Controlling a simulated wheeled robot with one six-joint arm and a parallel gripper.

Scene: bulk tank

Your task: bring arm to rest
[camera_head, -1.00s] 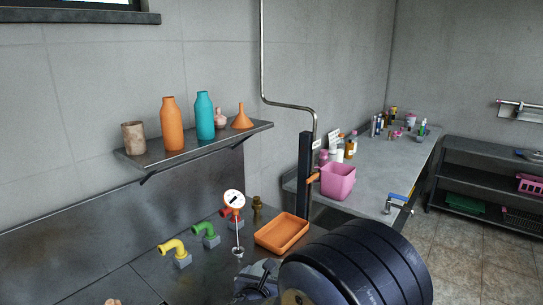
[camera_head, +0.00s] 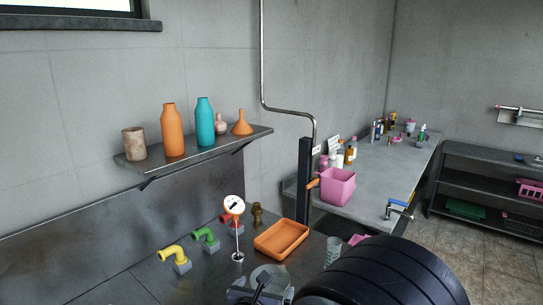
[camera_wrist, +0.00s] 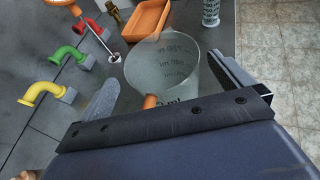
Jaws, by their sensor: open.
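My gripper (camera_wrist: 168,95) is open in the wrist view, with one grey finger on each side. A clear measuring beaker with dark markings (camera_wrist: 170,62) shows beyond and between the fingers; I cannot tell whether they touch it. In the head view the beaker (camera_head: 271,275) is at the bottom, partly hidden by my gripper (camera_head: 258,291). My dark arm fills the bottom right there.
A dial thermometer (camera_head: 234,205) stands upright left of an orange tray (camera_head: 282,239). Yellow (camera_head: 172,253), green (camera_head: 204,234) and red pipe elbows stand on the steel counter. A clear cylinder (camera_head: 333,249) is right of the tray. A shelf (camera_head: 200,143) with bottles hangs above.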

